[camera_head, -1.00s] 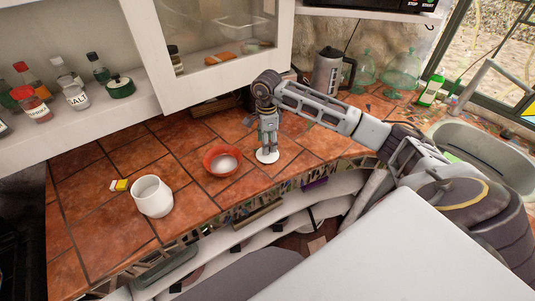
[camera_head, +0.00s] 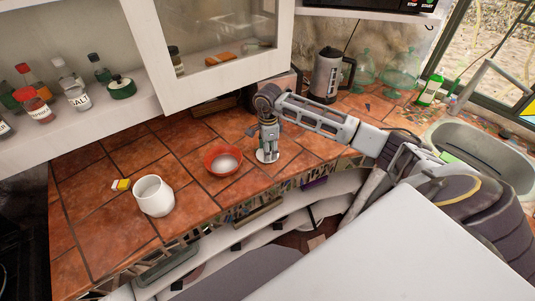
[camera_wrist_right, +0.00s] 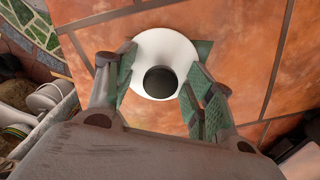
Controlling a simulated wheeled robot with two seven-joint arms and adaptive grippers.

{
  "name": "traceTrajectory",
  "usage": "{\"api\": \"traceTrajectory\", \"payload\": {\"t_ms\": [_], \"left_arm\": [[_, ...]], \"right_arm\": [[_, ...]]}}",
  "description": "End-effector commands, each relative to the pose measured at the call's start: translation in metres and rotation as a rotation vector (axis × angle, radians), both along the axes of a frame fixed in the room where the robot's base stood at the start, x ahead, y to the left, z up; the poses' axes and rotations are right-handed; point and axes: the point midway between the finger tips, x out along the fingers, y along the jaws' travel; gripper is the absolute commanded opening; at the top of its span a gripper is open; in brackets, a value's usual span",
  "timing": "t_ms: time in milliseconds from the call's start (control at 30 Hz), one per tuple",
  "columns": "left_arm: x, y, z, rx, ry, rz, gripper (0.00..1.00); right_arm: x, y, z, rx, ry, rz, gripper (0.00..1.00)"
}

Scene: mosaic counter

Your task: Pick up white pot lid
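The white pot lid (camera_head: 262,157) lies on the tiled counter (camera_head: 100,222), mostly hidden under my right gripper (camera_head: 269,152) in the head view. In the right wrist view the lid (camera_wrist_right: 160,42) is a round white disc with a dark knob (camera_wrist_right: 160,82) in its middle. My right gripper (camera_wrist_right: 163,62) points down over it and is open. Its green-padded fingers stand on either side of the knob, with gaps to it, and overlap the lid's edges in the picture. Whether the fingertips touch the lid cannot be told. My left gripper is not in view.
A red bowl (camera_head: 222,160) stands just left of my right gripper. A white pot (camera_head: 153,196) and a small yellow item (camera_head: 122,185) are farther left. A kettle (camera_head: 328,75) stands behind my right arm. A cabinet (camera_head: 215,60) hangs above the back edge.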

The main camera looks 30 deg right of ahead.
Motion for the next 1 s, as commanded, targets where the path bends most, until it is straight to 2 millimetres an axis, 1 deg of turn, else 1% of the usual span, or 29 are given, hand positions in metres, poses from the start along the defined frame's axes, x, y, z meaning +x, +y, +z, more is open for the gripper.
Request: {"api": "traceTrajectory", "payload": {"t_ms": [33, 300, 367, 600, 733, 867, 1000], "left_arm": [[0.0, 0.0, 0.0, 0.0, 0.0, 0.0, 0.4], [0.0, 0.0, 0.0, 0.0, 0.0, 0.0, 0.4], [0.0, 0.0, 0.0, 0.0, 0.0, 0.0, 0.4], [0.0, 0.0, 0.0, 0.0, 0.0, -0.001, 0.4], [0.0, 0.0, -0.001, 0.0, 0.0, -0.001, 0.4], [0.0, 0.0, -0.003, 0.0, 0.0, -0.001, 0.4], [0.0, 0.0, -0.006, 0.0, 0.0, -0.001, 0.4]], "right_arm": [[0.0, 0.0, 0.0, 0.0, 0.0, 0.0, 0.45], [0.0, 0.0, 0.0, 0.0, 0.0, 0.0, 0.11], [0.0, 0.0, 0.0, 0.0, 0.0, 0.0, 0.03], [0.0, 0.0, 0.0, -0.001, 0.0, 0.0, 0.03], [0.0, 0.0, 0.004, 0.0, -0.001, 0.0, 0.03], [0.001, 0.0, 0.013, -0.001, -0.004, 0.0, 0.03], [0.001, 0.0, 0.029, 0.0, -0.004, 0.001, 0.03]]}}
